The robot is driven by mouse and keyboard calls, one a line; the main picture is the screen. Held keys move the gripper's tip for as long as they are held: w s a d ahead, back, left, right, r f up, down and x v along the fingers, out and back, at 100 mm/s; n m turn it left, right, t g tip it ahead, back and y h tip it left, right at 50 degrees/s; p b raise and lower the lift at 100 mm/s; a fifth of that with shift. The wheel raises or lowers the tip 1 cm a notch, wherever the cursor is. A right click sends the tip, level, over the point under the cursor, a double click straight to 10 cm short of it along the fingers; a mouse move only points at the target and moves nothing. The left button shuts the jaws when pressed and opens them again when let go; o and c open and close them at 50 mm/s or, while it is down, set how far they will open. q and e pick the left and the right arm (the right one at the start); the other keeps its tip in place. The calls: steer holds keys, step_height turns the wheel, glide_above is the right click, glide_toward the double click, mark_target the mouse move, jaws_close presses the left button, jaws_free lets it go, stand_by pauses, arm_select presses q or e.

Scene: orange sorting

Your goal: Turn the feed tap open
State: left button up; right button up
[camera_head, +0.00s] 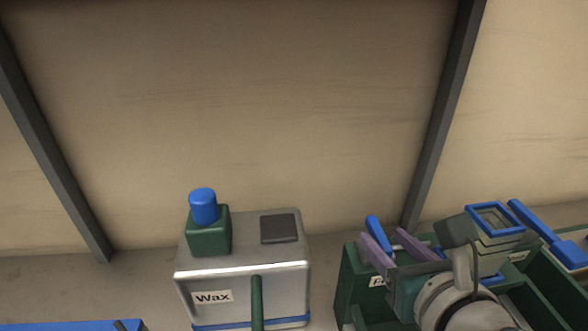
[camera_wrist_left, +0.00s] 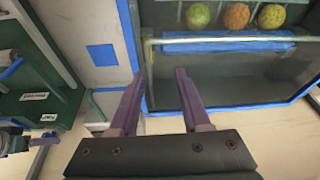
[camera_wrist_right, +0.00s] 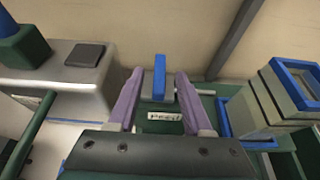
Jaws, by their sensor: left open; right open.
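The feed tap shows as a blue upright lever (camera_wrist_right: 160,77) on a grey block, above a white label that reads "Feed" (camera_wrist_right: 164,116). In the head view the blue lever (camera_head: 378,236) stands at the green machine's left end. My right gripper (camera_wrist_right: 155,92) is open, with its purple fingers on either side of the lever in the right wrist view. Contact cannot be told. In the head view the right arm hides much of the machine behind the right gripper (camera_head: 383,240). My left gripper (camera_wrist_left: 160,75) is open and empty; it is outside the head view.
A metal wax box (camera_head: 240,274) with a blue-capped green block (camera_head: 205,238) stands left of the green machine (camera_head: 350,285). Grey posts stand against the back wall. In the left wrist view three fruits (camera_wrist_left: 236,16) lie behind a blue bar (camera_wrist_left: 225,44).

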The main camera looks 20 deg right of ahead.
mark_target(371, 225)
steer(key=b+x, duration=0.1)
steer(key=x, duration=0.5)
steer(key=shift+w, duration=0.15)
steer(key=shift+c, duration=0.2)
jaws_close()
